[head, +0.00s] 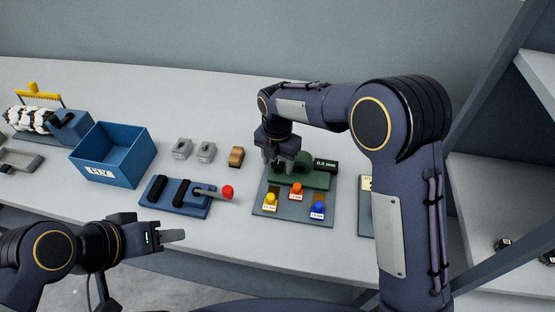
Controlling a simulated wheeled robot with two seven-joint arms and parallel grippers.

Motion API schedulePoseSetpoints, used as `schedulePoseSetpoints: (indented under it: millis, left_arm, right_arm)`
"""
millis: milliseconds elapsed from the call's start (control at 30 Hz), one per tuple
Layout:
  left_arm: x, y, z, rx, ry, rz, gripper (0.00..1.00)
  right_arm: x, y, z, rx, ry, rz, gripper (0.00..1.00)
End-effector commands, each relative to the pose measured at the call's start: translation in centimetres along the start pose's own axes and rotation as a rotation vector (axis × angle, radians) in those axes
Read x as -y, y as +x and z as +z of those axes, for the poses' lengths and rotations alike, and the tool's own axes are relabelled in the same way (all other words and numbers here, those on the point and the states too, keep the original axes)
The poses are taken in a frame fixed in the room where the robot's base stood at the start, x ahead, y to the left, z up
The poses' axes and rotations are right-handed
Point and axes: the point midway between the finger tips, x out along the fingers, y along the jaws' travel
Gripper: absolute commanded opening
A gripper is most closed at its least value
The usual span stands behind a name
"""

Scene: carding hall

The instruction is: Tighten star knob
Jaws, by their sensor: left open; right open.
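No star knob can be made out for certain. A green gauge device (318,181) with a small dark display stands on a grey plate (262,207). In front of it on the plate are yellow (270,200), orange (297,189) and blue (318,208) pieces with small labels. My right gripper (280,168) is open and points down at the left end of the green device, hiding part of it. I cannot tell whether it touches anything. My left gripper (183,236) is open and empty at the table's front edge, apart from everything.
A blue fixture with a red-ended lever (227,192) lies left of the plate. Behind it are two grey blocks (183,148) and a brown piece (236,156). A blue bin labelled FLY (128,170) and a roller machine (67,126) stand further left. A shelf rack is at right.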

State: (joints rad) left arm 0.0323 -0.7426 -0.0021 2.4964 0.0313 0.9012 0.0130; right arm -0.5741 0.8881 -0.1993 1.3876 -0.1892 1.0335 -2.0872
Motion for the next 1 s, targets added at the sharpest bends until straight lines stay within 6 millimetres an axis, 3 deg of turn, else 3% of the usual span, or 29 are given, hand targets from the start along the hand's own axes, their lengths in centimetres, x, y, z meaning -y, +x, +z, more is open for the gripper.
schedulePoseSetpoints:
  millis: [100, 467, 767, 1000]
  left_arm:
    - [0.01, 0.01, 0.00, 0.000, 0.000, 0.000, 0.42]
    - [0.01, 0.01, 0.00, 0.000, 0.000, 0.000, 0.42]
    - [0.03, 0.07, 0.03, 0.000, 0.000, 0.000, 0.42]
    - [0.11, 0.23, 0.11, 0.000, 0.000, 0.000, 0.42]
  right_arm:
    - [0.02, 0.00, 0.00, 0.000, 0.000, 0.000, 0.55]
    - [0.02, -0.03, -0.01, -0.001, 0.001, 0.000, 0.10]
    - [0.01, -0.02, -0.01, -0.001, 0.044, 0.000, 0.10]
    - [0.00, -0.01, 0.01, -0.002, 0.185, 0.000, 0.10]
